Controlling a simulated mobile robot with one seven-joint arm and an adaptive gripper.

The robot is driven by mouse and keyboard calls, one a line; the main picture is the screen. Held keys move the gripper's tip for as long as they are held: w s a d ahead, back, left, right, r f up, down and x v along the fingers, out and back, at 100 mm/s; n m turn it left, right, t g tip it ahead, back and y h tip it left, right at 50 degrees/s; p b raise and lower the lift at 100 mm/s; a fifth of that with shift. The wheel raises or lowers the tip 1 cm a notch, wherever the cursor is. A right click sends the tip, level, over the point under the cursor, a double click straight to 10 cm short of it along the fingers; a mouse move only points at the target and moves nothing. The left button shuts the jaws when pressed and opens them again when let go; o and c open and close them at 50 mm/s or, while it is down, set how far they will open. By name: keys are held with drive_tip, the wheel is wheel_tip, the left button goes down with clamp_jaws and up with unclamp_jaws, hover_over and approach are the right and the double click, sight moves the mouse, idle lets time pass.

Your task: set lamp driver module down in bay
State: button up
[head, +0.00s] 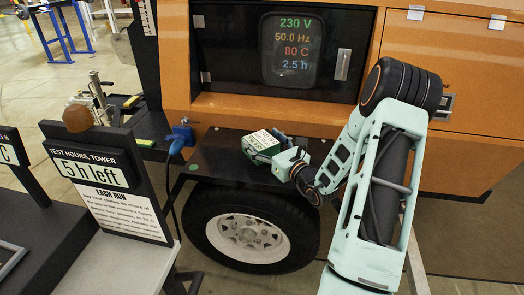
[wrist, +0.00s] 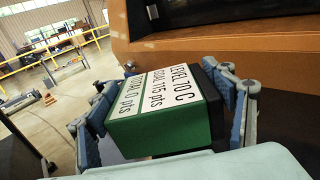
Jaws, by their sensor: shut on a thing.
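A green box with a white printed label, which I take to be the lamp driver module (head: 262,141), is at my gripper (head: 284,157) in the head view. In the wrist view the box (wrist: 160,130) sits between my gripper's two blue-grey fingers (wrist: 160,105), which are shut on it. A dark part shows behind its right end. The box is over the black shelf (head: 215,160) above the wheel; I cannot tell whether it touches it.
A display screen (head: 292,50) is in the recess. A blue plug (head: 181,138) with a cable stands left of the shelf. A sign reading "5 h left" (head: 95,173) stands at the left, with an orange dome on top. A wheel (head: 248,235) is below the shelf.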

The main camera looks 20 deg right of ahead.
drive_tip(key=shift+w+f, duration=0.2)
drive_tip(key=shift+w, duration=0.05)
drive_tip(key=shift+w+f+b, duration=0.15)
drive_tip(key=shift+f+b, duration=0.55)
drive_tip(key=shift+f, duration=1)
drive_tip(key=shift+f, duration=0.1)
drive_tip(key=o, duration=1.9)
drive_tip(key=shift+f, duration=0.1)
